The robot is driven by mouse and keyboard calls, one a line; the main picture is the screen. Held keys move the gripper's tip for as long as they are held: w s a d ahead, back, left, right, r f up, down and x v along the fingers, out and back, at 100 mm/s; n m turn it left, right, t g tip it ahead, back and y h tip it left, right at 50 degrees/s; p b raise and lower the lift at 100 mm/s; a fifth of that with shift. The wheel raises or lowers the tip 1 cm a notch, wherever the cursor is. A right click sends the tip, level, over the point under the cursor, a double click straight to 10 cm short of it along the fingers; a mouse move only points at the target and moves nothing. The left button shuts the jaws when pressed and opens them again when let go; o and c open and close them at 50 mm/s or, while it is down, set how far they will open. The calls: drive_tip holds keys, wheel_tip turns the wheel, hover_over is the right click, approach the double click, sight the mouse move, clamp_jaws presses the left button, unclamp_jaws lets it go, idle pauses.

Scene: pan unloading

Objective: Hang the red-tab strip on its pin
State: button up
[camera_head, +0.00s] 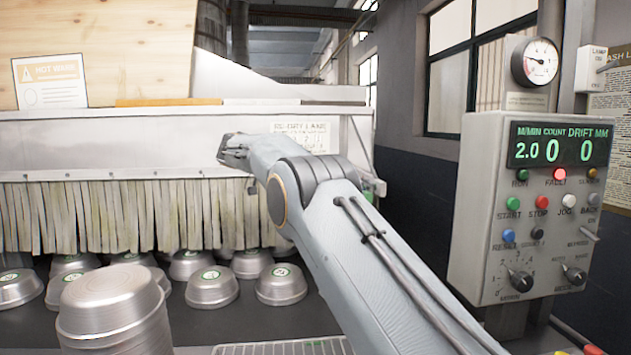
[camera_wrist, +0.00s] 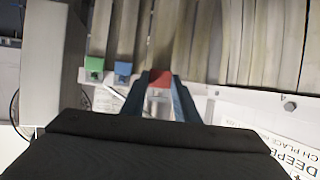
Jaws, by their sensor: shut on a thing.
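The red tab (camera_wrist: 160,77) shows between the fingertips of my gripper (camera_wrist: 161,84) in the wrist view. My gripper is shut on the red-tab strip. Pale strips lie just beyond the tab, and I cannot tell which strip length belongs to it. A blue tab (camera_wrist: 122,69) and a green tab (camera_wrist: 94,66) sit side by side to the left, apart from my fingers. In the head view my gripper (camera_head: 228,150) is in front of the machine's pale front panel, above the strip curtain (camera_head: 120,218). The red tab and its pin cannot be made out there.
Several metal pans (camera_head: 211,287) stand upside down below the curtain, with a stack of pans (camera_head: 114,310) nearer at left. A control box (camera_head: 540,205) stands at right. In the wrist view a printed placard (camera_wrist: 262,138) and a bolt (camera_wrist: 289,106) lie right of my gripper.

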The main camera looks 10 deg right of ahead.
drive_tip(key=d+f+p, duration=0.1)
drive_tip(key=d+p, duration=0.1)
drive_tip(key=d, duration=0.7)
idle(1.0)
drive_tip(key=shift+d, duration=0.15)
idle(0.4)
drive_tip(key=o, duration=1.1)
drive_tip(key=shift+o, duration=0.2)
drive_tip(key=shift+s+r, duration=0.1)
